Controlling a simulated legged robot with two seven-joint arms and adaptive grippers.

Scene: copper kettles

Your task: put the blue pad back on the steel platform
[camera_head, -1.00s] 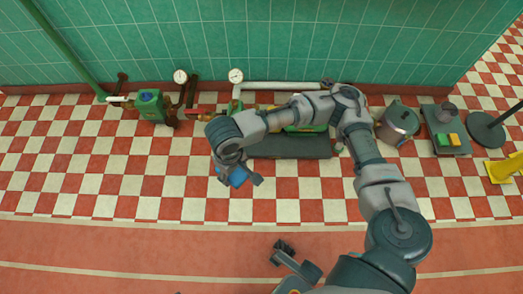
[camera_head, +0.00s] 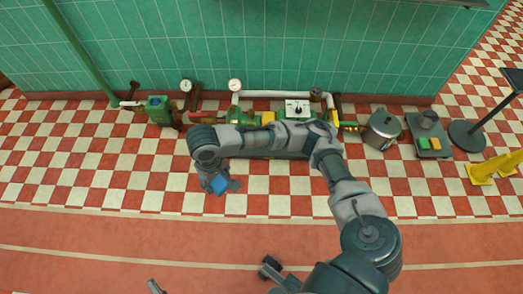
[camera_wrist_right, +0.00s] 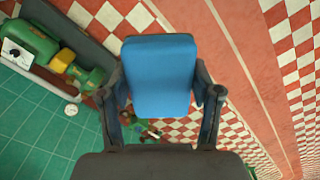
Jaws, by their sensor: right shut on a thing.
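The blue pad (camera_head: 220,186) is held in my right gripper (camera_head: 219,184), raised above the checkered floor at centre left. In the right wrist view the pad (camera_wrist_right: 160,75) sits between the two fingers of my right gripper (camera_wrist_right: 163,95), its broad blue face showing. The steel platform (camera_head: 441,154) appears to be the grey slab at the far right, with a green pad, a yellow pad and a round grey part on it. The right gripper is well to its left. A dark piece at the bottom edge may be my left gripper (camera_head: 155,287); its jaws cannot be made out.
A copper-and-steel kettle (camera_head: 383,129) stands just left of the platform. A dark stand (camera_head: 468,135) and a yellow object (camera_head: 490,172) are right of it. Pipes with gauges (camera_head: 235,86) and a green pump (camera_head: 159,110) line the tiled wall. The front floor is clear.

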